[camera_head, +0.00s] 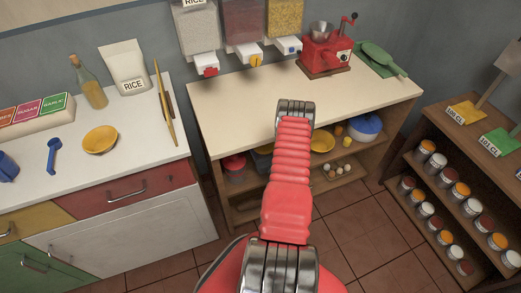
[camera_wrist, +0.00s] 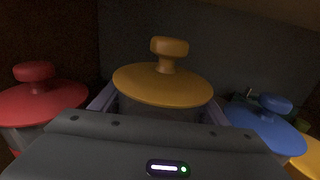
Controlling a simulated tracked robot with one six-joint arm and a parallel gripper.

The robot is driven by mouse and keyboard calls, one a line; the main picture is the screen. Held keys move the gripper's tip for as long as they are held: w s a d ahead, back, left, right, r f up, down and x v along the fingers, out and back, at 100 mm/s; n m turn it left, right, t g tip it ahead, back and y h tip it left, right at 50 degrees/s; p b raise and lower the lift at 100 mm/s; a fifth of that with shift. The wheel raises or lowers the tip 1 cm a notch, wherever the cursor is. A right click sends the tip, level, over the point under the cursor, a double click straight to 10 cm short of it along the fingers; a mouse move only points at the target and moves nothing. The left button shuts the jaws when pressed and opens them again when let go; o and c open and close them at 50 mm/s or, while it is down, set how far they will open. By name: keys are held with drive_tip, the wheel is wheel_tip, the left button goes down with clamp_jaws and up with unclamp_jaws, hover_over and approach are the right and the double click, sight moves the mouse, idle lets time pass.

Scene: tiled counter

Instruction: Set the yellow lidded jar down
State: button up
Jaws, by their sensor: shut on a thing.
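The yellow lidded jar (camera_wrist: 163,84) is in the middle of the wrist view, with a round orange-yellow lid and knob. My gripper (camera_wrist: 160,112) is shut on the jar, one finger on each side below the lid. The jar looks upright. Its lower part is hidden behind my gripper body, so I cannot tell whether its base touches the shelf.
A red-lidded jar (camera_wrist: 38,98) stands close on the left and a blue-lidded jar (camera_wrist: 265,128) close on the right. A yellow bowl (camera_head: 322,143) and eggs (camera_head: 337,169) are on the shelves under the counter (camera_head: 235,100), which overhangs this space.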

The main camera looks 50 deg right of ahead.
drive_tip(key=shift+f, duration=2)
drive_tip(key=shift+f, duration=0.1)
drive_tip(key=o, duration=1.6)
drive_tip(key=v, duration=1.2)
